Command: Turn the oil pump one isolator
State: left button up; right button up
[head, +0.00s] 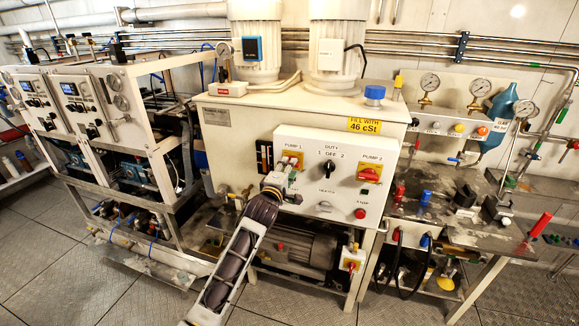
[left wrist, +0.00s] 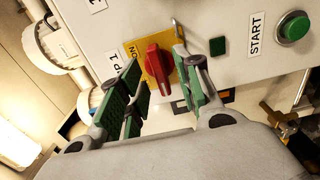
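The pump 1 isolator is a red rotary handle on a yellow plate (head: 291,157) on the white control panel (head: 325,200). In the head view my left gripper (head: 284,177) is right in front of it and hides part of it. In the left wrist view the red handle (left wrist: 158,68) stands between the two green-padded fingers of my left gripper (left wrist: 160,80). The fingers are spread, with a visible gap on each side of the handle; contact is not visible. My right gripper is not in view.
The pump 2 isolator (head: 369,174) is a similar red handle to the right. The black duty selector (head: 329,167) sits between them. The green START button (left wrist: 294,26) is near the gripper. Valves and gauges (head: 429,82) stand at the right.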

pick_arm(q)
jog(key=shift+x, duration=0.95)
grip_shut()
